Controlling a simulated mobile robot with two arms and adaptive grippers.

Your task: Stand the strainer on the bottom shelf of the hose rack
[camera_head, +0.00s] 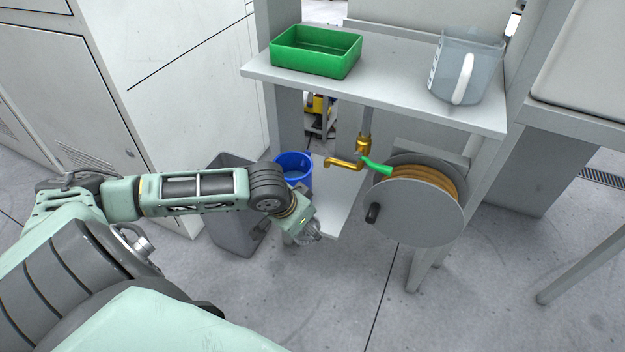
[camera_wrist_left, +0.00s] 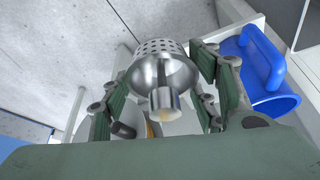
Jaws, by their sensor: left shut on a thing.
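In the left wrist view, the strainer (camera_wrist_left: 160,67) is a shiny metal cup with a perforated wall and a short pipe-like end toward the camera. My left gripper (camera_wrist_left: 158,92) is shut on it, with green fingers on both sides. In the head view, this gripper (camera_head: 312,234) is at the front left edge of the hose rack's bottom shelf (camera_head: 336,200). The strainer is hard to tell from the fingers there. The hose rack (camera_head: 400,88) is a light grey stand with a top shelf, brass tap and hose reel. My right gripper is not in view.
A blue container (camera_head: 293,166) stands at the bottom shelf's left; its handle shows in the left wrist view (camera_wrist_left: 262,55). The hose reel (camera_head: 415,210) blocks the right side. A grey bin (camera_head: 228,220) stands left. A green tray (camera_head: 316,50) and clear jug (camera_head: 465,70) are on top.

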